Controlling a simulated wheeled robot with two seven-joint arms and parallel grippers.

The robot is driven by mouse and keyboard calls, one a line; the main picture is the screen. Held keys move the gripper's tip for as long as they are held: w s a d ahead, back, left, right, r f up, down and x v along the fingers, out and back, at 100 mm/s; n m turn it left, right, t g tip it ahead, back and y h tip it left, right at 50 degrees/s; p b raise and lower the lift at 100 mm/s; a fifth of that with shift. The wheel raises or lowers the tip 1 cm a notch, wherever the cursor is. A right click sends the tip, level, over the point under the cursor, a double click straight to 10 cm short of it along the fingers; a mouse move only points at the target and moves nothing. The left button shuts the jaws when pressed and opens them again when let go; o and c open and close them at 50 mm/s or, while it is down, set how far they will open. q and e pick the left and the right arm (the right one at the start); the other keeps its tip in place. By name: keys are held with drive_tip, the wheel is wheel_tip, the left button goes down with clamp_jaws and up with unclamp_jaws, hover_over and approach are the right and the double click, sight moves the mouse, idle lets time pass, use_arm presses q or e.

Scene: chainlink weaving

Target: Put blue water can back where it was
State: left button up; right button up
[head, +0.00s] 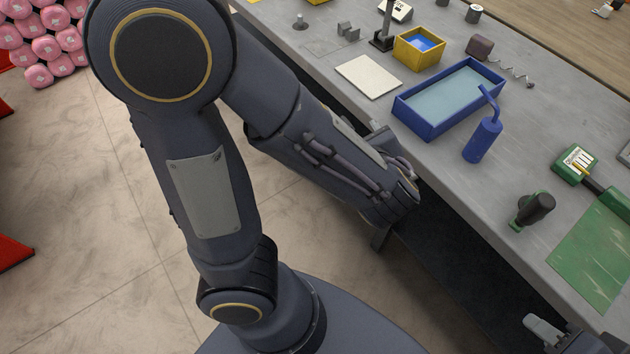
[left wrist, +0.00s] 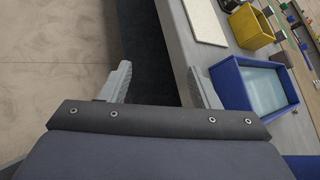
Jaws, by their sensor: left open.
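The blue water can (head: 482,142), with a thin bent spout, stands upright on the grey workbench (head: 440,165), just in front of a blue tray (head: 422,128). No gripper touches it. My left gripper (left wrist: 162,84) is open and empty, with its fingers apart beside the bench's front edge. In the head view it is mostly hidden by my left forearm, to the left of the can. My right gripper (head: 545,332) shows only partly at the bottom right, near the bench's front edge. Its jaw opening cannot be made out.
A yellow bin (head: 419,48) and a pale flat board (head: 368,76) lie left of and behind the tray. A dark-handled tool (head: 535,208), a green mat (head: 596,255) and a green box (head: 574,164) are to the right. Bare bench lies around the can's right side.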

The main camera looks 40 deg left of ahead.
use_arm(q)
drive_tip(key=s+a+f+n+g+h, duration=0.2)
drive_tip(key=s+a+n+g+h, duration=0.15)
drive_tip(key=s+n, duration=0.35)
drive_tip(key=s+a+f+n+g+h, duration=0.2)
drive_tip(key=s+n+g, duration=0.2)
drive_tip(key=s+n, duration=0.25)
drive_tip(key=s+d+r+n+t+h, duration=0.2)
drive_tip(key=d+r+n+h, duration=0.3)
drive_tip(key=n, duration=0.5)
drive_tip(key=shift+r+t+h, duration=0.35)
drive_tip(key=shift+t+h, duration=0.3)
drive_tip(key=shift+t, duration=0.2)
drive_tip(key=shift+r+n, duration=0.1)
drive_tip(key=shift+n, duration=0.15)
wheel_tip(320, 180, up, 8)
drive_tip(key=p, duration=0.8)
drive_tip(key=shift+f, duration=0.2)
